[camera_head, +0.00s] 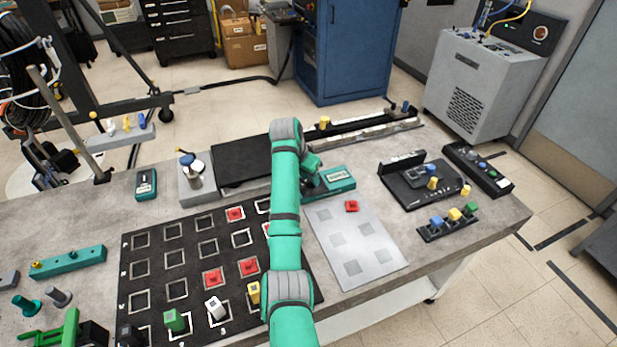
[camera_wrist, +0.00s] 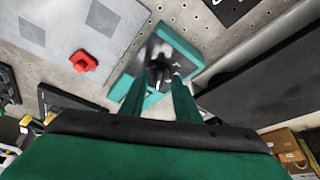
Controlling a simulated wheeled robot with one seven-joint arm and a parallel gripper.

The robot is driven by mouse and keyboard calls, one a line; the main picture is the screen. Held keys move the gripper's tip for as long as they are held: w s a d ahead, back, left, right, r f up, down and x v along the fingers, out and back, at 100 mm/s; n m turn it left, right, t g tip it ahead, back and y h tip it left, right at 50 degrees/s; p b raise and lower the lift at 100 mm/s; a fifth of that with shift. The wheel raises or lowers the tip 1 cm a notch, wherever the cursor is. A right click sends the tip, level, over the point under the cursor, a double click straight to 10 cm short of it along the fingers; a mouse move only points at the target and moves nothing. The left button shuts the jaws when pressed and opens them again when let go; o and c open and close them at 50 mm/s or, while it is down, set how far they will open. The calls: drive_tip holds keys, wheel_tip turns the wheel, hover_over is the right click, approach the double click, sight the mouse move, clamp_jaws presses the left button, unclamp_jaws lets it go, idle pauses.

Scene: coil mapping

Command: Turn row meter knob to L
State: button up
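A teal meter (camera_head: 340,179) with a small display lies on the workbench, right of the black mat. In the wrist view its teal case (camera_wrist: 181,42) surrounds a dark, glossy face with a black knob (camera_wrist: 158,73). My gripper (camera_wrist: 158,80) points at this face, with its teal fingers apart on either side of the knob. I cannot tell whether they touch it. In the head view my gripper (camera_head: 310,180) is partly hidden by my arm. A second teal meter (camera_head: 146,184) lies at the left back. The lettering around the knob is unreadable.
A grey plate (camera_head: 385,262) with a red block (camera_head: 351,206) lies beside the meter. The black grid mat (camera_head: 150,240) holds several coloured blocks. A black slab (camera_head: 240,165) lies behind. Black trays (camera_head: 415,188) with small coloured parts stand right.

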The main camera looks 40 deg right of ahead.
drive_tip(key=shift+s+d, duration=0.15)
clamp_jaws()
